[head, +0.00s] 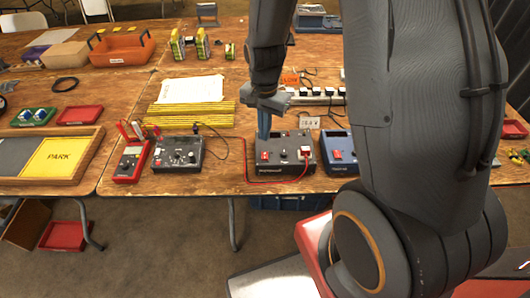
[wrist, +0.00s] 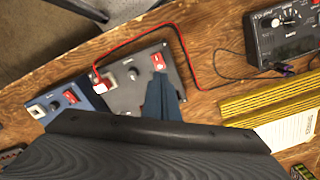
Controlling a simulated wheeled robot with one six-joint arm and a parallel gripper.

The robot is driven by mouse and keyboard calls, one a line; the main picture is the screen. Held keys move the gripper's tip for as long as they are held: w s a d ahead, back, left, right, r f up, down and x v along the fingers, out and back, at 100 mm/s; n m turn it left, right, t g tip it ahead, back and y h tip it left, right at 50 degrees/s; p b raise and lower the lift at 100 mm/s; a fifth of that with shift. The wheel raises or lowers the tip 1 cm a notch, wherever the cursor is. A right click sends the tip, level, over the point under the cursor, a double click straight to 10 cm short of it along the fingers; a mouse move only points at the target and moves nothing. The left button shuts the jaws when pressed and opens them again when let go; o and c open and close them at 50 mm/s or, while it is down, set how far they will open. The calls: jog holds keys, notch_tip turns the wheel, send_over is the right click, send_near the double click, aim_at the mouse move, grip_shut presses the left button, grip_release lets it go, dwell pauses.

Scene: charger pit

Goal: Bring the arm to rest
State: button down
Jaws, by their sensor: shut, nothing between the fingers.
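My gripper (head: 264,124) is at the end of my arm, fingers pointing down, over the back left part of a dark grey charger box (head: 287,169). Its blue-grey fingers are shut and empty; they also show in the wrist view (wrist: 163,98). In the wrist view the fingertips lie just by the red switch (wrist: 158,62) on the grey box; I cannot tell whether they touch it. My arm hides part of the table on the right.
A blue charger box (head: 340,150) stands right beside the grey one. To the left are a black meter box (head: 178,153), a red multimeter (head: 131,162) and yellow strips (head: 190,115). A power strip (head: 318,96) lies behind. The table's front edge is close.

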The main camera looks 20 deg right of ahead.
jog(key=shift+r, duration=0.25)
dwell(0.3)
jog(key=s+r+n+t+b, duration=0.1)
jog(key=s+r+n+b, duration=0.2)
jog(key=s+r+n, duration=0.4)
jog(key=s+n, duration=0.2)
jog(key=shift+s+r+n+b, duration=0.2)
jog(key=shift+r+n+b, duration=0.1)
jog(key=shift+r+b, duration=0.1)
jog(key=shift+a, duration=0.15)
dwell(0.6)
